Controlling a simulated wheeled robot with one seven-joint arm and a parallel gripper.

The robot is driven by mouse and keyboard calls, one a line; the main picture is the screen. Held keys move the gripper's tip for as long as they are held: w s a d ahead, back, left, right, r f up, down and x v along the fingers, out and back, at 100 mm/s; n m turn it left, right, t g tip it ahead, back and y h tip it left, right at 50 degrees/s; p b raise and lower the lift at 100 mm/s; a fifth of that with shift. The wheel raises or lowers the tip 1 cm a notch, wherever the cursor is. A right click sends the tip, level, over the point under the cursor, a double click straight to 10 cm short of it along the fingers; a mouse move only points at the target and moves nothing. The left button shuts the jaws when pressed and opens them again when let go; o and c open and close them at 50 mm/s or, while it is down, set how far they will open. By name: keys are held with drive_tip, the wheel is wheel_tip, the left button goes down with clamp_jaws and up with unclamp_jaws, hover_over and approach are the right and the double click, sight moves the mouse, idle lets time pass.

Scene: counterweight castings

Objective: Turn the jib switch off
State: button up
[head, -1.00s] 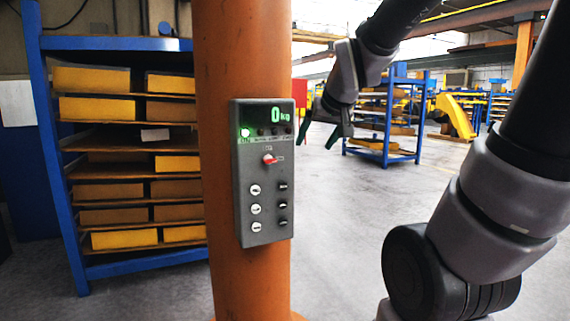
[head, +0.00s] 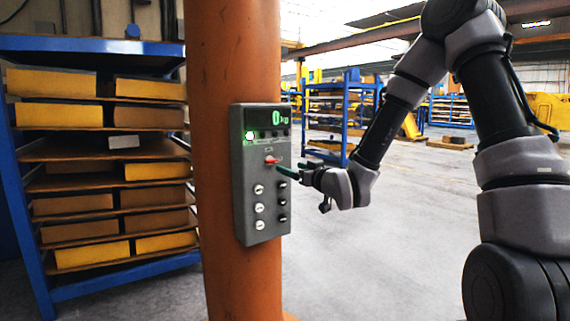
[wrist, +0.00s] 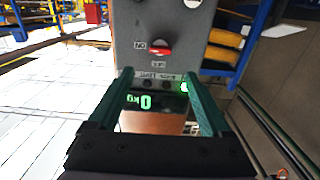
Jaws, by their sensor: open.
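The jib switch is a small red-handled rotary knob (head: 271,160) on a grey control box (head: 240,200) fixed to an orange column. It also shows in the wrist view (wrist: 160,48), where the picture is upside down and an ON label sits left of it. The red handle lies roughly sideways. A green lamp (head: 249,136) glows above it, and the display (head: 279,118) reads 0 kg. My gripper (head: 284,171) is open and empty, just right of the box. Its green fingers (wrist: 157,75) stand apart below the knob in the wrist view; contact is not clear.
Several round buttons (head: 259,208) sit below the switch on the box. A blue rack (head: 120,262) with yellow and brown castings stands left of the orange column (head: 222,60). Another blue rack (head: 345,110) stands behind. The floor to the right is open.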

sight(274, 161)
drive_tip(key=x, duration=1)
drive_tip(key=shift+w+a, duration=0.15)
drive_tip(key=shift+c, duration=0.3)
clamp_jaws()
